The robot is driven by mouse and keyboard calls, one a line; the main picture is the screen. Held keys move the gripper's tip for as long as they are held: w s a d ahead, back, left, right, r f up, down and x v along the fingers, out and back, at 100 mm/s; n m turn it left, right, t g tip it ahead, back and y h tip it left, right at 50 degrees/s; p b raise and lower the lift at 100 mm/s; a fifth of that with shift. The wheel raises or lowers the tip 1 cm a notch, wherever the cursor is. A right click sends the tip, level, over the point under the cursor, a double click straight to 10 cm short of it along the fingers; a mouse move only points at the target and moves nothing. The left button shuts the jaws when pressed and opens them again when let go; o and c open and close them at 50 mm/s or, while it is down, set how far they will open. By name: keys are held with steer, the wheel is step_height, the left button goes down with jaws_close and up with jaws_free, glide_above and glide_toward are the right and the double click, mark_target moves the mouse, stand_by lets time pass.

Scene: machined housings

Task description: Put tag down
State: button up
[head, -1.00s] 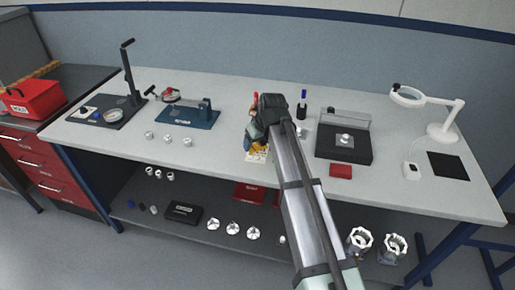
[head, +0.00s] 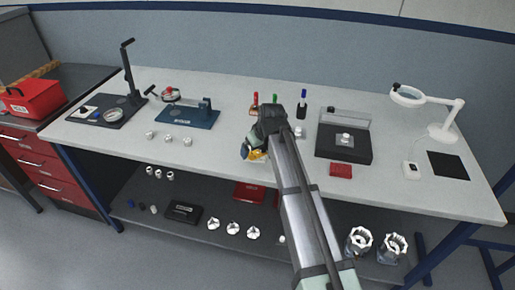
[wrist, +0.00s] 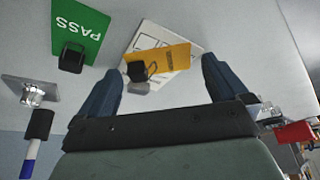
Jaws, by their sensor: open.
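The yellow tag (wrist: 172,60), with dark print and a black clip-like base (wrist: 138,71), overlaps a white printed card (wrist: 150,38) on the bench. My gripper (wrist: 162,88) is open, with one blue finger on each side of the tag and a gap to both. In the head view my gripper (head: 252,150) is over the front middle of the bench, and a bit of the yellow tag (head: 258,156) shows below it. The arm hides most of the card there. A green PASS tag (wrist: 80,30) lies to the left in the wrist view.
A blue-capped marker (head: 302,104) stands behind my gripper. A black fixture (head: 343,155) and a red block (head: 341,170) are to the right. A blue fixture (head: 190,117) and several small metal parts (head: 169,138) are to the left. Bare bench lies between them.

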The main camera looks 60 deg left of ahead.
steer(key=v, duration=1.2)
steer(key=shift+w+r, duration=0.15)
stand_by(0.5)
